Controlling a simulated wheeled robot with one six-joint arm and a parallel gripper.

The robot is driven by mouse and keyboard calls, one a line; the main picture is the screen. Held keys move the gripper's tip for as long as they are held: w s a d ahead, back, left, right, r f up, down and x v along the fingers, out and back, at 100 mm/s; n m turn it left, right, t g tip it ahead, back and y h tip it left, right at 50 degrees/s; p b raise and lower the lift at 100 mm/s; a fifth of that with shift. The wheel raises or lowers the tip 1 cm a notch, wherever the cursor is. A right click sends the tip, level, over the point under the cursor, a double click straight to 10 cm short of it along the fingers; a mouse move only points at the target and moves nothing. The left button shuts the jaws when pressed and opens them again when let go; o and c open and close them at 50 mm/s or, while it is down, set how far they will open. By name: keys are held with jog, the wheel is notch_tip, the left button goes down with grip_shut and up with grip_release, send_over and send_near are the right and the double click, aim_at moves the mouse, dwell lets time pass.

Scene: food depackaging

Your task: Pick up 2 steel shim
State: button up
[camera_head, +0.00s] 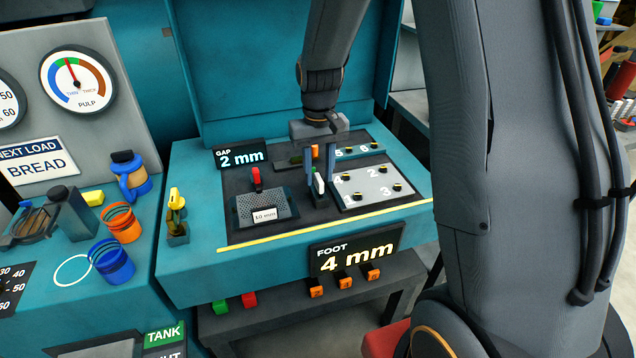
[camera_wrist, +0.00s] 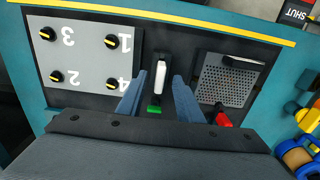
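The fingers are apart, one on each side of the pale piece, with visible gaps. The foot of the piece is in a dark holder.
A perforated block (camera_head: 266,208) with a red knob and a 10 mm label lies left of the fingers. A grey plate (camera_head: 372,186) with numbered black knobs lies right. Displays read GAP 2 mm (camera_head: 241,155) and FOOT 4 mm (camera_head: 356,252). Cups (camera_head: 112,261) stand at left.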

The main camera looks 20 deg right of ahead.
jog(key=shift+f, duration=1.2)
jog(key=shift+c, duration=0.2)
grip_shut()
